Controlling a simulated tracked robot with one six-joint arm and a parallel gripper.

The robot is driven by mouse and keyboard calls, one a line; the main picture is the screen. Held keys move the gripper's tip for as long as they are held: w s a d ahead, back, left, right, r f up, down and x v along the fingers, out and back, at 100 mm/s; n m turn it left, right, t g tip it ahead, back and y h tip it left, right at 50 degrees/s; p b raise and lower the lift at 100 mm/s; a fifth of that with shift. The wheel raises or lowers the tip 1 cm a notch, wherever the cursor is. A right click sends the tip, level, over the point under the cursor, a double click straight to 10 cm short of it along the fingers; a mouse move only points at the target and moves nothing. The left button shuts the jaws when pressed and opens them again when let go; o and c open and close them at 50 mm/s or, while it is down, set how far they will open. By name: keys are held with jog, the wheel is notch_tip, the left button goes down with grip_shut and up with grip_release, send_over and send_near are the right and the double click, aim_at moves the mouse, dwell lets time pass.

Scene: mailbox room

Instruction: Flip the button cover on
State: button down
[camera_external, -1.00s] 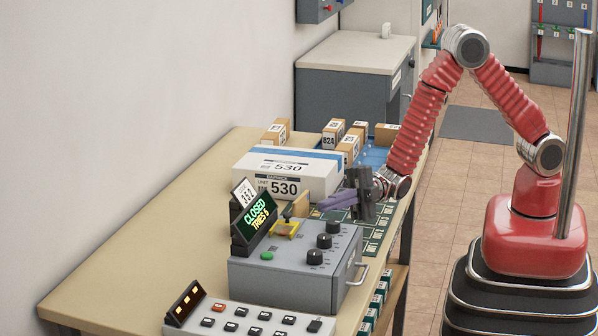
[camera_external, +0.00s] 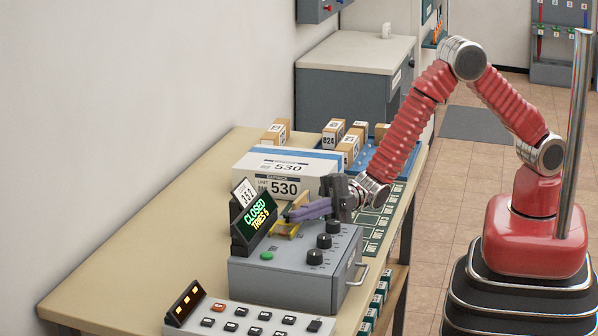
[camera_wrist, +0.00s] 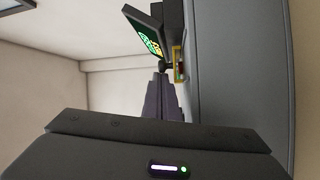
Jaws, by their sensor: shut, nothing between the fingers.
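In the wrist view the fingertips (camera_wrist: 162,76) end by a dark rounded piece, with the yellow cover (camera_wrist: 178,64) just beyond to the right. The cover's exact tilt is unclear.
Black knobs (camera_external: 324,241) and a green button (camera_external: 266,256) sit on the box. A white parcel marked 530 (camera_external: 290,172) lies behind. A keypad (camera_external: 255,322) is in front.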

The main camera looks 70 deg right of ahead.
jog(key=shift+d, duration=0.1)
jog(key=d, duration=0.5)
jog(key=shift+d, duration=0.15)
jog(key=v, duration=1)
dwell(0.6)
